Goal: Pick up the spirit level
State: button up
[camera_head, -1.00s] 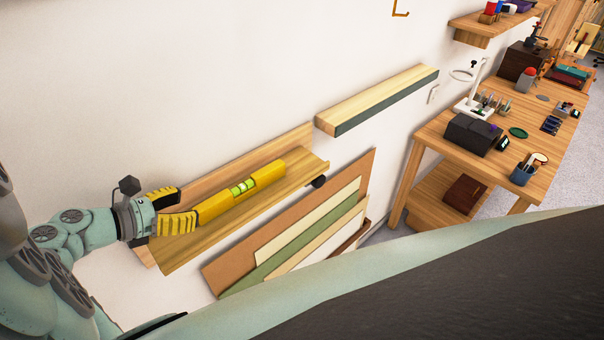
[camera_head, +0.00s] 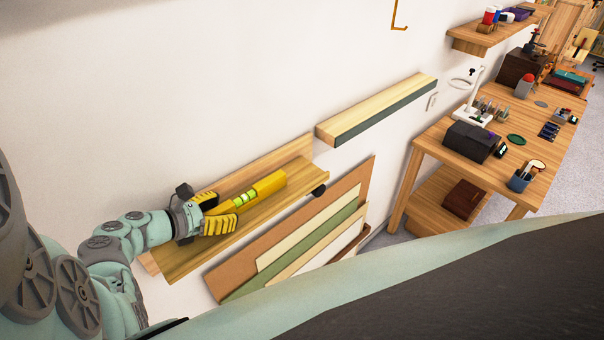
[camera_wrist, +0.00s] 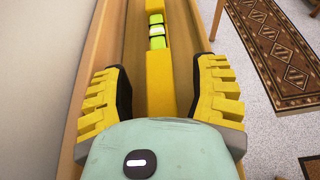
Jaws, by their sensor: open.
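The yellow spirit level (camera_head: 267,185) with green vials lies along a narrow wooden wall shelf (camera_head: 210,255). It also shows in the wrist view (camera_wrist: 160,75), running lengthwise away from me between the fingers. My gripper (camera_head: 221,211) has yellow ribbed fingers and is at the near left part of the level. In the wrist view my gripper (camera_wrist: 162,95) is open, with one finger on each side of the level and visible gaps to it. The near end of the level is hidden behind my gripper's body.
A second wooden shelf (camera_head: 378,108) with a dark green front edge is to the right, higher up. Flat boards (camera_head: 295,245) lean on the wall below. A workbench (camera_head: 437,142) with tools stands at the right. A patterned rug (camera_wrist: 280,55) lies on the floor.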

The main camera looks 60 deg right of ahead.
jog(key=shift+s+d, duration=0.1)
jog(key=shift+d, duration=0.05)
grip_shut()
dwell(0.5)
